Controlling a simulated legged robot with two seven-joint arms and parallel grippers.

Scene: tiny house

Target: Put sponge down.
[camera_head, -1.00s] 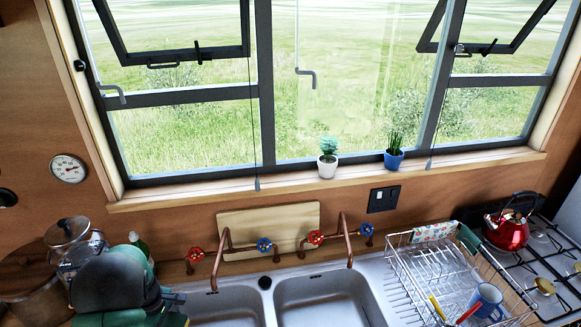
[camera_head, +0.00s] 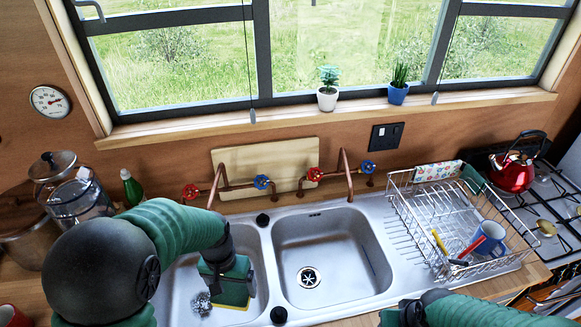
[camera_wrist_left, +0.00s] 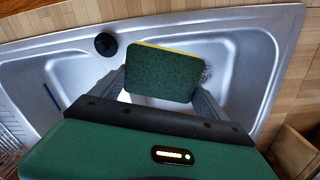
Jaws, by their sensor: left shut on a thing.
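The sponge is dark green with a yellow layer. It shows in the left wrist view (camera_wrist_left: 165,72) between the two fingers, and partly in the head view, where its yellow edge (camera_head: 236,305) shows below the gripper. My left gripper (camera_head: 232,284) is shut on the sponge and is over the left sink basin (camera_head: 178,285). I cannot tell whether the sponge touches the basin. My right gripper (camera_head: 402,314) is at the bottom of the head view, over the front of the counter; its fingers are not clear.
A silver scourer (camera_head: 202,303) is beside the sponge in the left basin. A dish rack (camera_head: 410,212) with a blue mug (camera_head: 488,238) stands to the right. Copper taps (camera_head: 218,185) rise behind the basins. A red kettle (camera_head: 512,173) is on the stove.

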